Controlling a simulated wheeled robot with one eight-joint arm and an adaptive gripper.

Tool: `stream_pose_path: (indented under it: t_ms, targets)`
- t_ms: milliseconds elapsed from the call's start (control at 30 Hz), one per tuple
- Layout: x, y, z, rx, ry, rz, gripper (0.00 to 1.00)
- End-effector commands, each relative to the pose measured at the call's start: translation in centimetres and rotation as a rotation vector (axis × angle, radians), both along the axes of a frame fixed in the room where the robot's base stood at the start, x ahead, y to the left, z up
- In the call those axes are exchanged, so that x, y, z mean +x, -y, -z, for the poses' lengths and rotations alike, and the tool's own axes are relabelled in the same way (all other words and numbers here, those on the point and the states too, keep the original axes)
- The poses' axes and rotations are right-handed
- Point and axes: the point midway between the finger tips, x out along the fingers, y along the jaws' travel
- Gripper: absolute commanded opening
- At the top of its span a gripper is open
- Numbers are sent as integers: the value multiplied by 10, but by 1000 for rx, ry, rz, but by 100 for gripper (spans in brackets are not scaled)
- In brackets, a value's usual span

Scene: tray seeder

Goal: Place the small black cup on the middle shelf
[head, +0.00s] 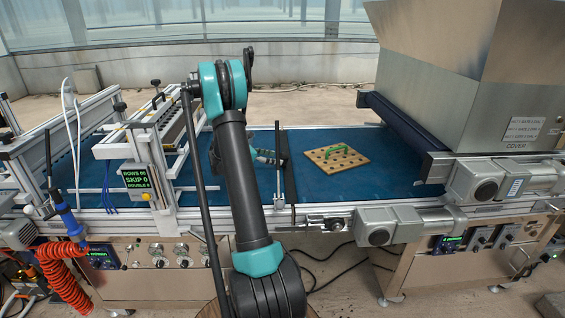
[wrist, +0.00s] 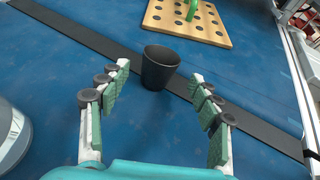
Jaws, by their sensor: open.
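The small black cup (wrist: 160,67) stands upright in the wrist view on the blue belt, against or over a dark strip. My gripper (wrist: 162,100) is open and empty, its two green-padded fingers spread with the cup just beyond and between their tips. In the head view my gripper (head: 268,157) is low over the belt, partly hidden by my arm; I cannot make out the cup there. I cannot identify a middle shelf in either view.
A wooden board with holes and a green handle (head: 336,158) lies on the blue belt (head: 380,185); it also shows in the wrist view (wrist: 190,22). A large metal hopper (head: 470,80) stands at the right. A framed seeder unit (head: 150,130) stands at the left.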

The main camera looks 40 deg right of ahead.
Motion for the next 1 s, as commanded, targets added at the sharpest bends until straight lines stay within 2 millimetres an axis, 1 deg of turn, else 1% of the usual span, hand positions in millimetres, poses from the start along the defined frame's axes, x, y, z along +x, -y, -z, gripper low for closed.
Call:
stream_pose_path:
  t_ms: [167,400,500,667,767,900,1000]
  targets:
    - [-2,11,6,0,1,1,64]
    - [-6,42,19,0,0,2,64]
    - [-7,47,22,0,0,-1,64]
    - [-7,47,21,0,0,-1,64]
    - [-7,47,21,0,0,-1,54]
    - [-7,47,21,0,0,-1,37]
    - [-7,47,21,0,0,0,26]
